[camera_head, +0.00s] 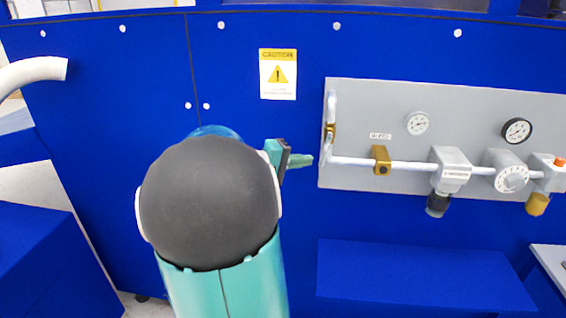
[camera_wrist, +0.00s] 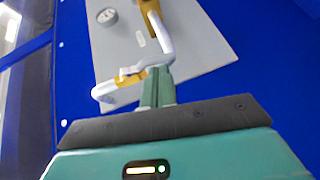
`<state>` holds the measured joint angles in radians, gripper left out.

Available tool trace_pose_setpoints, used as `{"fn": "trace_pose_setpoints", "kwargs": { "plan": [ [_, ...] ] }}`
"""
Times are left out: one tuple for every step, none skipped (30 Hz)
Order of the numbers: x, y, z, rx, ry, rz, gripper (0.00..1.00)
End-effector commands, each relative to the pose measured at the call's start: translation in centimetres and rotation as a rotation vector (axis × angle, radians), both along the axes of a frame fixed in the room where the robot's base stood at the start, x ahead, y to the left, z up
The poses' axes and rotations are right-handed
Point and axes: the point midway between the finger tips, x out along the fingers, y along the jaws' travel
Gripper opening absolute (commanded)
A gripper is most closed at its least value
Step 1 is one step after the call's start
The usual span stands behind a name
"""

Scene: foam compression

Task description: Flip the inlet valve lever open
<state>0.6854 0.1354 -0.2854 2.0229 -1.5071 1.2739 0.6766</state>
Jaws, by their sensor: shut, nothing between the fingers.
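The inlet valve is a small brass body (camera_head: 331,133) on a white upright pipe at the left edge of the grey panel. In the wrist view the brass body (camera_wrist: 128,88) is just left of the fingertips, and a white lever-like part (camera_wrist: 132,71) runs beside it. I cannot clearly separate lever from pipe. My gripper (camera_head: 306,160) is shut and empty, its teal fingers pointing right at the panel's left edge, a little below the valve. In the wrist view my gripper (camera_wrist: 157,80) overlaps the pipework near the valve; whether it touches is unclear.
The grey panel (camera_head: 450,105) carries a brass pipe bracket (camera_head: 381,160), two gauges, a regulator (camera_head: 452,170) and a round dial (camera_head: 511,178). A blue ledge (camera_head: 425,275) juts out below. A caution sign (camera_head: 278,74) is on the flat blue wall, left of the panel.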

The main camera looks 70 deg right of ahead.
Motion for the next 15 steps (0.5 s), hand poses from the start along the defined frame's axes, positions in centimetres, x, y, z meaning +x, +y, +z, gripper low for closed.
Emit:
{"fn": "trace_pose_setpoints", "kwargs": {
  "plan": [
    [-0.7,-0.6,-0.1,0.0,0.001,-0.003,0.0],
    [-0.9,-0.9,-0.2,0.0,0.0,-0.002,0.0],
    [-1.1,-1.2,-0.3,0.0,0.0,-0.001,0.0],
    [-1.3,-1.4,-0.4,0.0,0.0,-0.001,0.0],
    [-1.5,-1.6,-0.4,0.0,0.0,0.0,0.0],
    [-1.6,-1.8,-0.5,0.0,0.0,0.001,0.0],
    [-1.7,-1.9,-0.5,0.0,0.0,0.002,0.0],
    [-1.7,-1.9,-0.5,0.0,0.0,0.002,0.0],
    [-1.8,-2.0,-0.5,0.0,0.0,0.002,0.0],
    [-1.8,-2.0,-0.5,-0.001,0.0,0.003,0.0],
    [-1.8,-2.0,-0.5,-0.001,0.0,0.003,0.0],
    [-1.8,-2.0,-0.5,0.0,-0.001,0.003,0.0],
    [-1.8,-2.0,-0.5,0.0,-0.001,0.003,0.0],
    [-1.8,-2.0,-0.5,0.0,-0.001,0.003,0.0],
    [-1.8,-2.0,-0.5,0.0,-0.001,0.003,0.0]
  ]
}}
